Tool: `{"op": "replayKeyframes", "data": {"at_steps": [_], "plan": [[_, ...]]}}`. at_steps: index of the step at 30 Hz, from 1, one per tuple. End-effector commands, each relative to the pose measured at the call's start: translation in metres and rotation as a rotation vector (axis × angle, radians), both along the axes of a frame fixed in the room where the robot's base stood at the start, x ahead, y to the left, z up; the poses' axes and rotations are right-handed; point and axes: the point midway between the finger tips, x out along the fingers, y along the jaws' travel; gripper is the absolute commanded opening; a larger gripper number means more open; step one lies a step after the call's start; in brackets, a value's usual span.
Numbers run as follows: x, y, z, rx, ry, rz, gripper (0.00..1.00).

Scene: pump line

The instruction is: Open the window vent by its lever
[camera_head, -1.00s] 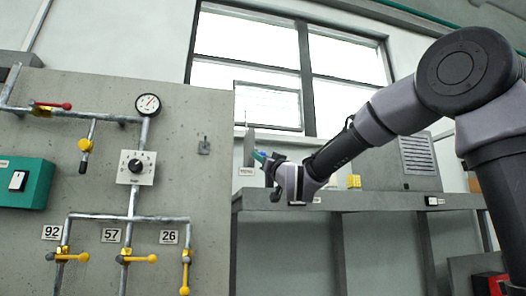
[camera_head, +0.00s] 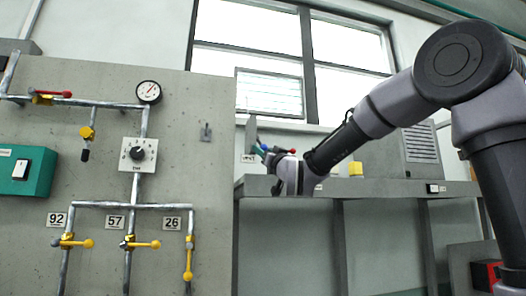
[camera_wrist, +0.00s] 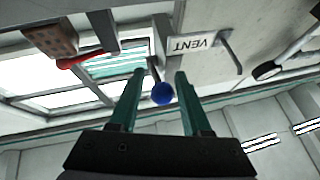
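The window vent (camera_head: 270,96) is the small framed pane at the lower left of the window; its slatted pane (camera_wrist: 115,62) shows in the wrist view. A lever with a blue ball knob (camera_wrist: 162,93) lies between my two teal fingertips in the wrist view. My gripper (camera_wrist: 158,76) is open around the knob, with a visible gap on both sides. A white VENT label (camera_wrist: 195,43) is beside the lever. In the head view my gripper (camera_head: 260,151) is small at the left end of the shelf, and the knob is hard to make out there.
A red-handled lever (camera_wrist: 82,60) and a grey hook (camera_wrist: 229,52) are close to my fingers. A concrete panel (camera_head: 215,220) with pipes, valves and a gauge (camera_head: 149,92) stands to the left.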

Motion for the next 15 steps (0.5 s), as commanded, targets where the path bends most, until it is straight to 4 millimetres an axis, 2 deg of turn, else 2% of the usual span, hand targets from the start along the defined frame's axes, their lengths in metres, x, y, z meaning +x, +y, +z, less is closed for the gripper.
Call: {"op": "replayKeyframes", "data": {"at_steps": [11, 15], "plan": [[-0.003, 0.000, 0.000, -0.001, -0.003, 0.002, 0.64], [-0.014, -0.006, -0.007, -0.003, -0.005, 0.000, 0.64]]}}
